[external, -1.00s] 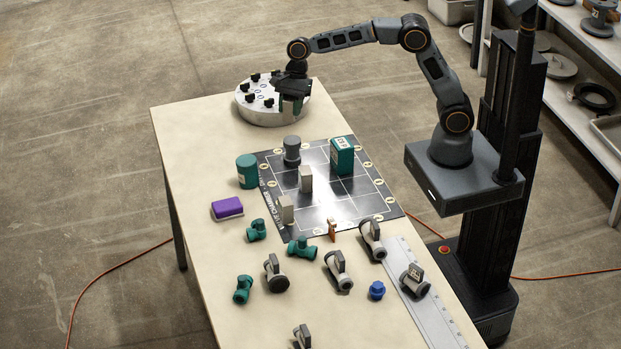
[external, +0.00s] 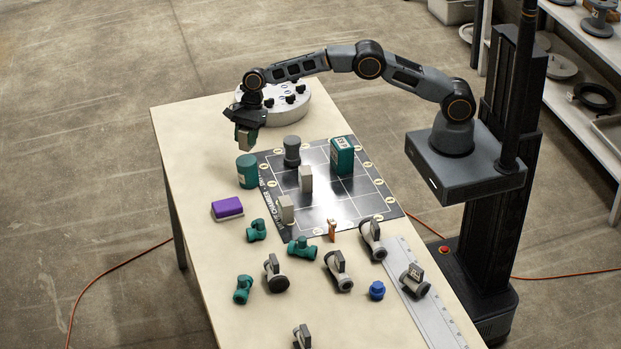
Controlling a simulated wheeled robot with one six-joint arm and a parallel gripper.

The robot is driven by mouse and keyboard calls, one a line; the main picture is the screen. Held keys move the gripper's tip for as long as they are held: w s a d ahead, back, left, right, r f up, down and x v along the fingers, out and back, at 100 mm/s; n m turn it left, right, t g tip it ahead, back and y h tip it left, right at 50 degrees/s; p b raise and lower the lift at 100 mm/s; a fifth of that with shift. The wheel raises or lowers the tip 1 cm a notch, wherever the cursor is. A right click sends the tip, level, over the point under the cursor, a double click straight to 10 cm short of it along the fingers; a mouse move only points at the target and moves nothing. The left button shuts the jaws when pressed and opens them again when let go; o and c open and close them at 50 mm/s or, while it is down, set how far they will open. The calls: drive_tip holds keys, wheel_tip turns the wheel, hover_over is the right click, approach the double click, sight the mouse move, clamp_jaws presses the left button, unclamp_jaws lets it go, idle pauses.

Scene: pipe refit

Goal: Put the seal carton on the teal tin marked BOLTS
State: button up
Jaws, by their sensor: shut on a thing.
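The teal round tin (external: 247,172) stands upright on the table at the left edge of the black mat, lower in the picture than the carton. A gap shows between the carton and the tin's top. The tin's marking is too small to read. The jaws hide the carton's upper part.
The black gridded mat (external: 347,202) bears a dark grey cylinder (external: 292,150), a teal box (external: 341,157) and grey blocks. A purple block (external: 227,208) lies near the tin. The silver fixture (external: 284,112) stands behind. Several valves and teal fittings lie in front.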

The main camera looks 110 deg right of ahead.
sight(245, 149)
drive_tip(key=shift+w+f, duration=0.15)
drive_tip(key=shift+f, duration=0.1)
wheel_tip(245, 149, down, 3)
drive_tip(key=shift+r+p, duration=0.1)
drive_tip(key=shift+p, duration=0.65)
drive_tip(key=shift+f, duration=0.25)
drive_tip(key=shift+f+b, duration=0.3)
drive_tip(key=shift+f, duration=0.1)
drive_tip(key=o, duration=1)
